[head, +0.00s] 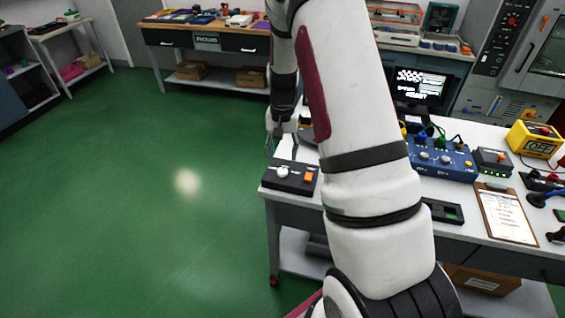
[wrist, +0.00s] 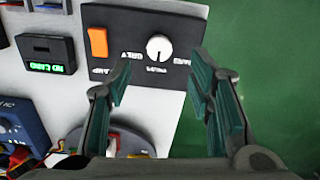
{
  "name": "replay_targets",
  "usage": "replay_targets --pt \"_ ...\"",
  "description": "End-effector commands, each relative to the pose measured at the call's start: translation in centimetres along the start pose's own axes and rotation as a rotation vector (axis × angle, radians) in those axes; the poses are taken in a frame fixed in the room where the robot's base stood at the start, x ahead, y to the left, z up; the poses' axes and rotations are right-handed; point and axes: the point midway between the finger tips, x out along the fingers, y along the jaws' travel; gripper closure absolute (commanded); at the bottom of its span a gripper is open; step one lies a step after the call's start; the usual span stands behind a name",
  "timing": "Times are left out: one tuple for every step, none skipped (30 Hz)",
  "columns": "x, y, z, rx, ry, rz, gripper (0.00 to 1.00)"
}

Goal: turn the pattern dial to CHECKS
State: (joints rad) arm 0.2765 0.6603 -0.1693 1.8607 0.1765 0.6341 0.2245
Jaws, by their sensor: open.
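The pattern dial (head: 283,172) is a small white round knob on a dark control box (head: 291,186) at the near left corner of the white bench. In the wrist view the dial (wrist: 159,48) lies just beyond the gap between my fingertips. My gripper also shows above the box in the head view (head: 281,143).
A monitor (head: 416,87) behind my arm shows a black-and-white picture with text. A blue unit (head: 438,158), a clipboard (head: 507,212) and a yellow meter (head: 536,139) stand to the right on the bench. Green floor (head: 130,190) is open to the left.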

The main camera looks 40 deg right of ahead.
Motion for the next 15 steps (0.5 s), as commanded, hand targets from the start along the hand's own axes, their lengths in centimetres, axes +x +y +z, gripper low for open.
replay_targets --pt "-1.1 -0.1 -0.1 -0.001 0.004 -0.002 0.52" --pt "-1.7 -0.1 -0.1 -0.001 0.004 -0.002 0.52" --pt "-2.3 0.0 -0.1 -0.001 0.003 -0.001 0.52" --pt "-2.8 0.0 -0.1 -0.001 0.004 -0.001 0.52" --pt "-3.2 -0.1 -0.1 -0.001 0.003 -0.001 0.52" --pt "-3.7 0.0 0.0 -0.002 0.002 0.000 0.52" --pt "-4.0 0.0 -0.1 -0.002 0.002 0.000 0.52" --pt "-4.3 0.0 0.0 -0.002 0.002 0.000 0.52" --pt "-4.6 0.0 0.0 -0.002 0.001 0.000 0.52" --pt "-4.8 0.0 0.0 -0.002 0.000 0.000 0.52" --pt "-4.9 0.0 0.0 -0.002 0.000 0.000 0.52" --pt "-5.0 0.0 0.0 -0.001 0.000 0.000 0.52" --pt "-5.1 0.0 0.0 -0.001 0.000 0.000 0.52" --pt "-5.1 0.0 0.0 -0.001 0.000 0.000 0.52" --pt "-5.1 0.0 0.0 -0.001 0.000 0.000 0.52"
